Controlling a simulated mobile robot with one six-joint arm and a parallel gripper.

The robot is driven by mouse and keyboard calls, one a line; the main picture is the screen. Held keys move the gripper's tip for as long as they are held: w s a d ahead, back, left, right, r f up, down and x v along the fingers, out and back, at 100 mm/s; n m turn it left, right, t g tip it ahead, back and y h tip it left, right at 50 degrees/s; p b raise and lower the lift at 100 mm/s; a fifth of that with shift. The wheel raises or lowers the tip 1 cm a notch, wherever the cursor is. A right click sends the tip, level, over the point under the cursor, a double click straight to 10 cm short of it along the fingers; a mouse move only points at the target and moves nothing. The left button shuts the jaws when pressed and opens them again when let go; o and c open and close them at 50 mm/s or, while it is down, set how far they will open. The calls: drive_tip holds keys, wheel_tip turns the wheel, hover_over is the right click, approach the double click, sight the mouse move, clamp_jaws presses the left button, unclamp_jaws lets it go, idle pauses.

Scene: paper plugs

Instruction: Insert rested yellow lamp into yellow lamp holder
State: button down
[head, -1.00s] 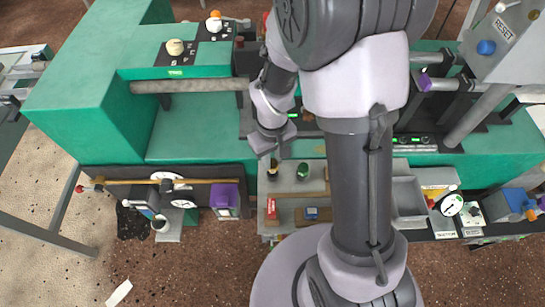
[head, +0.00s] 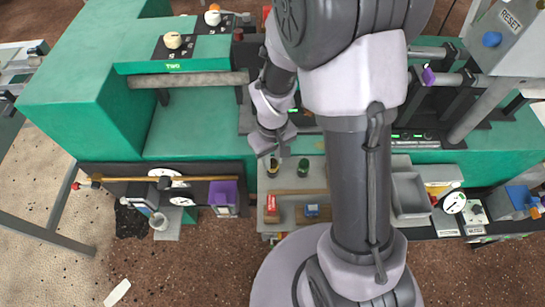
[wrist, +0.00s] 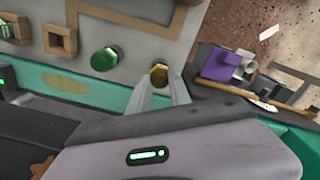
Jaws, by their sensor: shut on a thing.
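The yellow lamp (head: 272,170) is a small dark-and-amber piece at the left end of the grey tray. In the wrist view the yellow lamp (wrist: 158,75) shows its amber face between my fingertips. My gripper (head: 272,156) points down at it, and in the wrist view my gripper (wrist: 160,88) is shut on it. The lamp is at the tray's surface; whether it is lifted clear I cannot tell. I cannot make out which fitting is the yellow lamp holder.
A green lamp (head: 303,167) stands just right of the yellow one. A purple block (head: 223,193) is at left. My arm hides much of the middle.

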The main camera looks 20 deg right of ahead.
sight(272, 161)
drive_tip(key=shift+f, duration=0.15)
drive_tip(key=c, duration=1.1)
unclamp_jaws()
wheel_tip(272, 161, up, 6)
drive_tip(key=p, duration=0.4)
drive_tip(key=shift+f+p, duration=0.15)
drive_tip(key=shift+p, duration=0.15)
